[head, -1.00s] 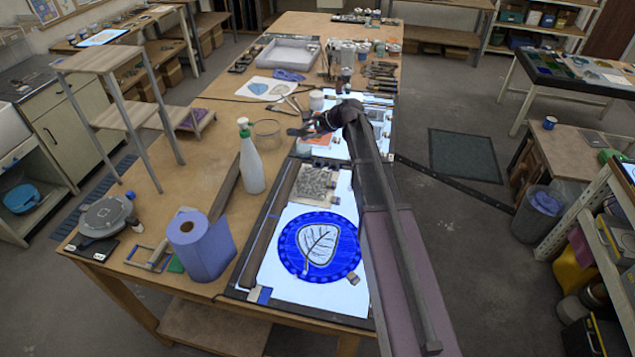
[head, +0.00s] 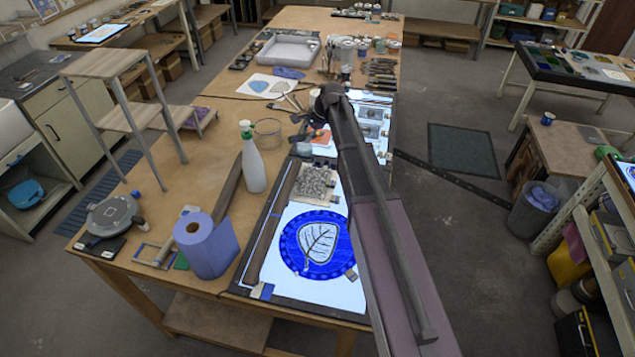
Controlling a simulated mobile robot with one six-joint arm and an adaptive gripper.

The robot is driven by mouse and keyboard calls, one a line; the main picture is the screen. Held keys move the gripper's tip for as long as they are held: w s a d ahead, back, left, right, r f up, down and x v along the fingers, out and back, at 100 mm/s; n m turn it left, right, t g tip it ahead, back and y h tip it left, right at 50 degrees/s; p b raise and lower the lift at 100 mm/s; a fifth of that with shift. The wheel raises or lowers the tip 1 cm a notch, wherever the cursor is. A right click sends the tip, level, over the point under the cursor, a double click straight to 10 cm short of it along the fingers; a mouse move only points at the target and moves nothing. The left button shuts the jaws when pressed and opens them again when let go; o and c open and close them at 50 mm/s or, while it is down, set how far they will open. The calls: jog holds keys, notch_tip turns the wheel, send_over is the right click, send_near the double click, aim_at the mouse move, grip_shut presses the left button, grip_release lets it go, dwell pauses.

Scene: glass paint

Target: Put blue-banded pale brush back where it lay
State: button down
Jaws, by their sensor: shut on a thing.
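My arm reaches away from me over the light table, and its wrist bends down beside the lit panels. My gripper (head: 304,132) is small and dark at the arm's end, low over the worktop by the far light panel. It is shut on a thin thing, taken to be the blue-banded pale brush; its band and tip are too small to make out. The place where the brush lay cannot be told from this view. The near light panel (head: 335,292) bears a blue round glass piece with a pale leaf (head: 319,244).
A white spray bottle (head: 252,165), a clear round dish (head: 268,131) and a blue paper roll (head: 206,245) stand on the left. Jars (head: 347,62) and a row of dark tools (head: 381,72) lie beyond my wrist. Bare wood (head: 190,160) is free at left.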

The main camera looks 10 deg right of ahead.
jog(key=shift+w+r+n+g+h+p, duration=0.15)
jog(key=shift+n+g+h+p, duration=0.25)
jog(key=shift+h+p, duration=0.35)
jog(key=shift+n+g+h+p, duration=0.3)
jog(key=shift+n+g+h, duration=0.5)
jog(key=shift+h, duration=0.85)
jog(key=shift+s+f, duration=0.2)
